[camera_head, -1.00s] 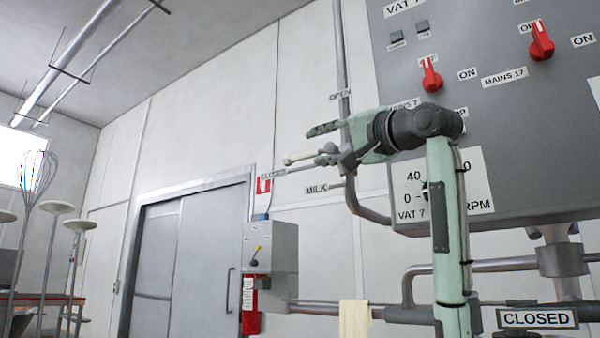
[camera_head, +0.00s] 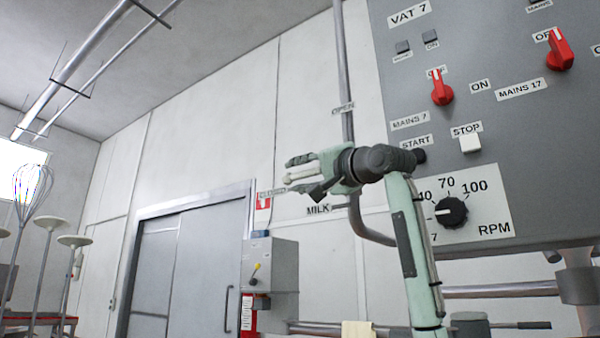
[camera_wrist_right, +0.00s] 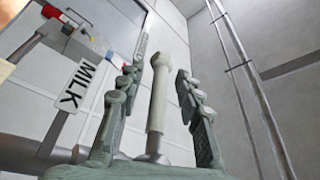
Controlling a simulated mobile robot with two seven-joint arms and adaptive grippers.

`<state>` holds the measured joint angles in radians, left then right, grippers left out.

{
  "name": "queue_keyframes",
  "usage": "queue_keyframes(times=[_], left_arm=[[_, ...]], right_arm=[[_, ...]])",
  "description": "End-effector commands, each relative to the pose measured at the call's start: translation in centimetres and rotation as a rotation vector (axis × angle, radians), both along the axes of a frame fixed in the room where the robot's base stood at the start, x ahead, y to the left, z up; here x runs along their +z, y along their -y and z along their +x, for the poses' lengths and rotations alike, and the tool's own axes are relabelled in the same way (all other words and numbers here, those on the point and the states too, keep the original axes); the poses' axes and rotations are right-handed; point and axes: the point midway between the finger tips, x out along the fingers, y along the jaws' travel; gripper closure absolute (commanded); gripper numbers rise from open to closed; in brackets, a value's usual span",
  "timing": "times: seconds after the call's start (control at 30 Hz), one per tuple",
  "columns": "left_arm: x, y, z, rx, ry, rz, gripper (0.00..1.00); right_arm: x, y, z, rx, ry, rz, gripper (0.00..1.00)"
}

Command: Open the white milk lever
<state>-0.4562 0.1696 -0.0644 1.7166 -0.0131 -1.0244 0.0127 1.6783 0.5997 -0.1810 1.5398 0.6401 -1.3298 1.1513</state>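The white milk lever (camera_head: 291,178) points left from the pipe by the wall, its tip near the partly covered CLOSED label (camera_head: 271,193). The OPEN label (camera_head: 343,108) is higher up on the pipe. My right gripper (camera_head: 296,171) is around the lever, its fingers pointing left and covering part of it. In the right wrist view, the pale lever (camera_wrist_right: 158,95) stands between the two spread fingers of the right gripper (camera_wrist_right: 163,75), with visible gaps on both sides. My left gripper is not in view.
The MILK label (camera_head: 318,209) is just below the gripper. A grey control panel (camera_head: 440,200) with red switches and a black dial is to the right, close to my right arm. A grey box (camera_head: 270,262) with a yellow-tipped lever is below left.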

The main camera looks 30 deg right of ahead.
Motion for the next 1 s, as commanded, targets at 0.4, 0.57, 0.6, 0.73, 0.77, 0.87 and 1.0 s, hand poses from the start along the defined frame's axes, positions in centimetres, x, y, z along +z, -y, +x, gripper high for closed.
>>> queue_keyframes(times=[0.4,0.57,0.6,0.73,0.77,0.87,1.0], left_arm=[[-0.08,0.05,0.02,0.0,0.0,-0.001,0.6],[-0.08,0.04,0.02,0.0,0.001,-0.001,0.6],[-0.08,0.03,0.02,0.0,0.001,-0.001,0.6],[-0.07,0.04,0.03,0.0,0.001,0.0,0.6],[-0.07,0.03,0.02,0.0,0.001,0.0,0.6],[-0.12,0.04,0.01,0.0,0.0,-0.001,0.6],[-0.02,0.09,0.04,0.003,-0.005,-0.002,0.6]], right_arm=[[-0.01,-0.01,0.08,0.0,0.0,0.0,0.86],[-0.01,-0.01,0.08,0.0,0.0,0.0,1.0],[-0.01,-0.01,0.08,0.0,0.0,0.0,1.0],[-0.01,-0.01,0.07,0.0,0.0,0.0,1.0],[-0.01,-0.01,0.07,0.0,0.0,0.0,1.0],[-0.02,-0.02,0.07,0.001,0.003,0.002,1.0],[0.12,-0.04,0.08,0.001,0.026,0.012,1.0]])
